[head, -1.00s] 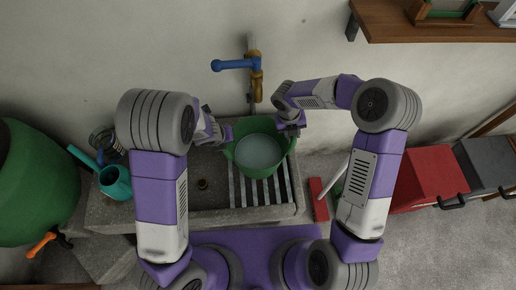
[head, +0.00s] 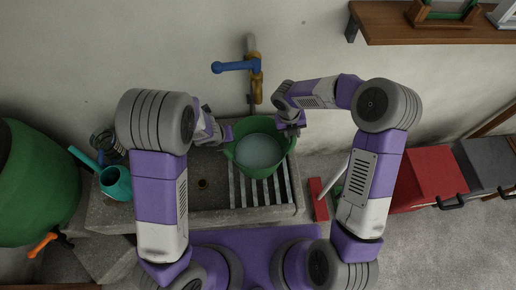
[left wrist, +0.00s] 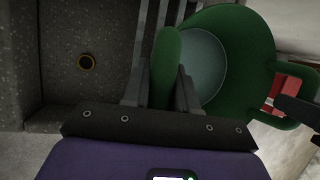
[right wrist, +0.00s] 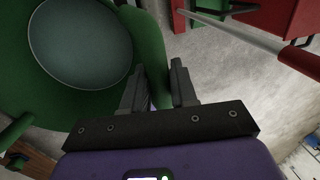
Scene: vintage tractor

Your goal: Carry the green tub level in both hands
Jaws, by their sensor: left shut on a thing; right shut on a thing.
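The green tub (head: 264,173) is above the slatted right part of the stone sink, below the tap. It looks about level, with a round blue-grey surface inside; I cannot tell if that is water. My left gripper (head: 226,137) is at its left side. In the left wrist view, the fingers (left wrist: 160,92) are shut on a green handle (left wrist: 163,60) of the tub. My right gripper (head: 289,130) is at its right side. The tub's underside is hidden.
The stone sink (head: 215,220) has a drain left of the slats. A brass tap with a blue lever (head: 235,65) is on the wall behind. A red box (head: 425,175) stands right, and a wooden shelf (head: 440,35) is upper right.

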